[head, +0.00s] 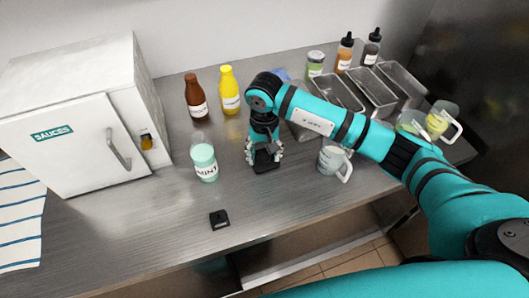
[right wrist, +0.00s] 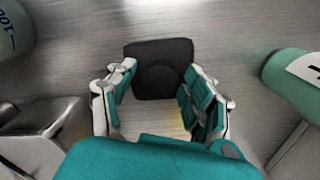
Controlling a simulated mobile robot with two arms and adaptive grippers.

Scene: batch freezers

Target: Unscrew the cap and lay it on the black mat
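The black mat (right wrist: 178,46) lies flat on the steel counter just beyond my right fingertips in the right wrist view. A round dark shape (right wrist: 159,78) shows in its middle; I cannot tell whether it is the cap or a marking. In the head view the mat (head: 266,168) is partly hidden under my right gripper (head: 264,153). The pale green MINT bottle (head: 205,165) stands upright left of the gripper, with a clear upper part. It also shows in the right wrist view (right wrist: 290,75). My left gripper is out of view.
A measuring jug (head: 331,160) stands close right of the gripper. Brown (head: 195,98) and yellow (head: 229,92) bottles stand behind. Metal trays (head: 371,92) fill the back right, and a white SAUCES cabinet (head: 75,140) the left. A small black object (head: 219,219) lies near the front edge.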

